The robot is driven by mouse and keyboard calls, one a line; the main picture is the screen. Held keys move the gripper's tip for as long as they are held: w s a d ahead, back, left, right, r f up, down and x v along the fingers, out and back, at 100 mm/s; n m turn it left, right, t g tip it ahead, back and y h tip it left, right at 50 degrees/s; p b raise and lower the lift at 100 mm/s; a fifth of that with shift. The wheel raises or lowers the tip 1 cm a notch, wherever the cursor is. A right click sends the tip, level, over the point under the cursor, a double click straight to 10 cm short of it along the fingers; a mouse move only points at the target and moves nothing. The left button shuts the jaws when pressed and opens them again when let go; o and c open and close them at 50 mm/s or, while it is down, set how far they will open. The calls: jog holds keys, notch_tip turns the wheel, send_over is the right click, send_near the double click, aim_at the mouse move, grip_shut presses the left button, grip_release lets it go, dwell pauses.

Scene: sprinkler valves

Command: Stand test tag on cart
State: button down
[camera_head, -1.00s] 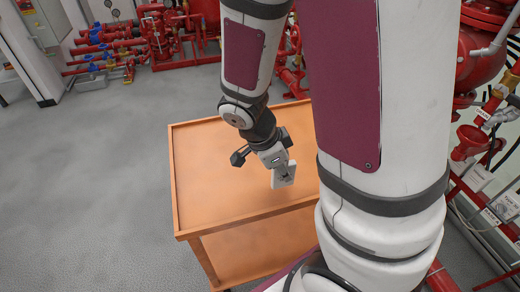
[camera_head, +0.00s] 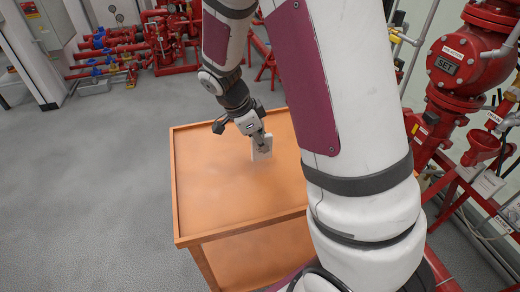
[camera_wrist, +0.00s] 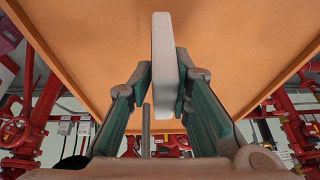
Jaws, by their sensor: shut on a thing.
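The test tag (camera_head: 262,147) is a thin white plate, held upright in my gripper (camera_head: 254,135) over the orange cart (camera_head: 215,205). In the wrist view my gripper (camera_wrist: 165,80) has both fingers closed on the tag (camera_wrist: 163,50), one at each side. The cart's flat top with a low rim fills much of the wrist view (camera_wrist: 225,45). The tag's lower edge is close to the cart top; I cannot tell whether it touches. The side of the tag facing the gripper is partly hidden.
The cart top is otherwise bare, with free room left and in front of the tag. Red valve piping (camera_head: 115,50) stands at the back wall. A large red valve (camera_head: 465,75) with a "SET" sign stands at the right. Grey floor (camera_head: 90,190) lies open at the left.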

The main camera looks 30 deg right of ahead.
aim_at(260, 150)
jog(key=shift+w+f, duration=0.15)
jog(key=shift+w, duration=0.3)
jog(key=shift+f, duration=1.65)
jog(key=shift+f, duration=0.2)
jog(key=c, duration=1.4)
grip_release()
jog(key=shift+c, duration=0.2)
jog(key=shift+r, duration=0.2)
